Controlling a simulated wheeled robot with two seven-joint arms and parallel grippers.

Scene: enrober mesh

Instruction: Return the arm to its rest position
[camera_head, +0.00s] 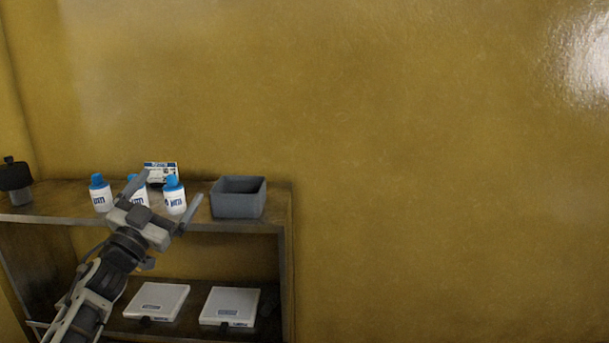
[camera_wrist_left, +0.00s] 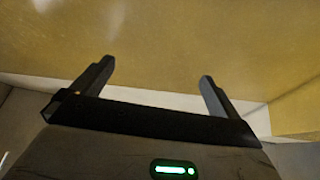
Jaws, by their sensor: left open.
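My left arm comes in from the lower left of the head view. Its gripper (camera_head: 163,192) is open, with its fingers spread apart in front of the shelf unit's top board. In the left wrist view the same gripper (camera_wrist_left: 152,78) shows two separated fingers with nothing between them, against the yellow wall. White bottles with blue caps stand behind it on the top board; one bottle (camera_head: 174,195) shows between the fingers in the head view, and the middle one is partly hidden by the gripper. My right gripper does not show in either view.
The shelf unit (camera_head: 287,250) holds a grey open bin (camera_head: 238,198), another bottle (camera_head: 100,193), a small box with a label (camera_head: 160,171) and a dark-topped jar (camera_head: 17,182). Two flat white devices (camera_head: 157,300) (camera_head: 230,306) lie on the lower shelf. The right side shows only bare wall.

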